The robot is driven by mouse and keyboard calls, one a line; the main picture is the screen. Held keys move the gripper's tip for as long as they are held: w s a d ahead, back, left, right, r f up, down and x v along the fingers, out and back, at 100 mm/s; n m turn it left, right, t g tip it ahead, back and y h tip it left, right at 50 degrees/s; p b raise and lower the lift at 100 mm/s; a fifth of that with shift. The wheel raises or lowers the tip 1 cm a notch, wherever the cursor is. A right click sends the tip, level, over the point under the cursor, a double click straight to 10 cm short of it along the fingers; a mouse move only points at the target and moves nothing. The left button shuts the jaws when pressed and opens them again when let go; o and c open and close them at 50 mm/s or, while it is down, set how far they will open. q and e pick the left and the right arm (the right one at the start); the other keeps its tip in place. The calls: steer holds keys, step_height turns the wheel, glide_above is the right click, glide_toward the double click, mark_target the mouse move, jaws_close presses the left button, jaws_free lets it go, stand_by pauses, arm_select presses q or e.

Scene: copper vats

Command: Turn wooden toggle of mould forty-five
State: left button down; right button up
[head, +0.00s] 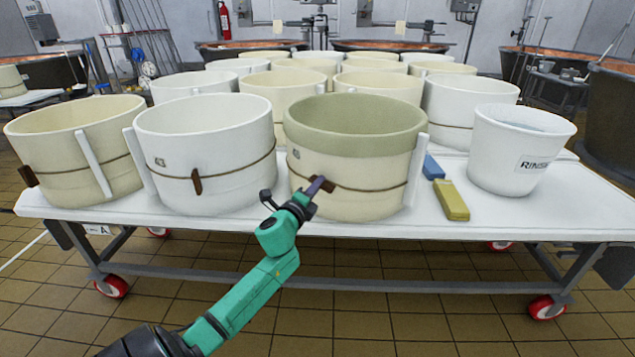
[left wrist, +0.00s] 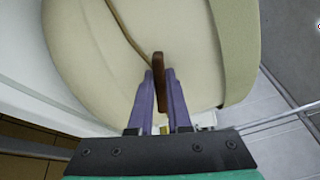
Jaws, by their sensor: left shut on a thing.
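The mould (head: 345,165) at the front of the table is a cream tub with a greenish band around its top. Its small number mark is hard to read. A cord (head: 375,190) runs around it to a brown wooden toggle (head: 328,186), mostly covered by my fingers. My left gripper (head: 317,186) reaches up from below and is shut on the toggle. In the left wrist view, the purple fingers of the gripper (left wrist: 159,78) stand on both sides of the toggle (left wrist: 158,65), close against the mould wall (left wrist: 195,60). My right gripper is not in view.
A white mould (head: 225,160) with its own toggle (head: 197,181) stands close at left. At right are a blue brush or block (head: 433,167), a yellow one (head: 451,200) and a white rinse bucket (head: 518,150). More moulds crowd behind. The wheeled table's front edge (head: 400,231) is clear.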

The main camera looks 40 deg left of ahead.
arm_select(q)
steer(key=shift+f+n+p, duration=0.2)
steer(key=shift+n+p, duration=0.45)
steer(key=shift+n, duration=1.15)
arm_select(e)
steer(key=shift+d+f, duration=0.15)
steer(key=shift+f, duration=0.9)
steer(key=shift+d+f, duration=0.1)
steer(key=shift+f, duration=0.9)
arm_select(q)
steer(key=c, duration=0.9)
jaws_free()
steer(key=shift+o, duration=0.2)
steer(key=shift+s, duration=0.1)
steer(key=p+v, duration=0.1)
steer(key=v, duration=1.3)
steer(key=shift+s, duration=0.25)
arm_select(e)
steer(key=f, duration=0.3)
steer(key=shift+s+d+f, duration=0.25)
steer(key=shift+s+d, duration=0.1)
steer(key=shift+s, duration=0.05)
